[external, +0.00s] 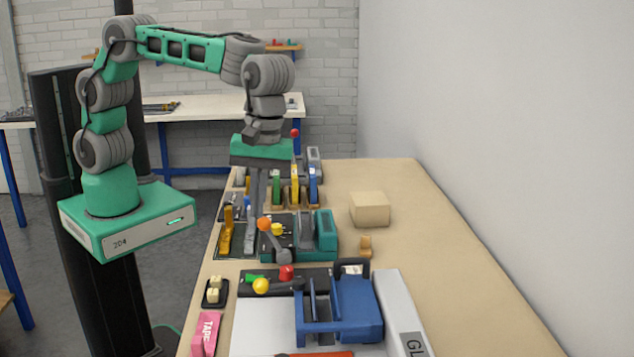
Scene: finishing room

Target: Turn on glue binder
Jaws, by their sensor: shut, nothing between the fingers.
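A machine with a white body (390,297), a blue clamp (355,305) and a side label starting "GL", cut off by the frame, stands at the front of the bench; it looks like the glue binder. Its dark panel carries a green control (255,279), a red knob (286,273) and a lever with a yellow ball (261,286). My gripper (251,243) points down, shut and empty, farther back than this panel. It is beside a teal machine (325,232) with an orange ball lever (264,224) and a yellow button (277,229). I cannot tell whether the fingertips touch anything.
Behind my gripper stand several coloured upright parts (295,187). A tan block (370,209) and a small wooden piece (365,246) sit to the right. A pink "TAPE" box (206,334) and a black tray (216,292) lie at the left edge.

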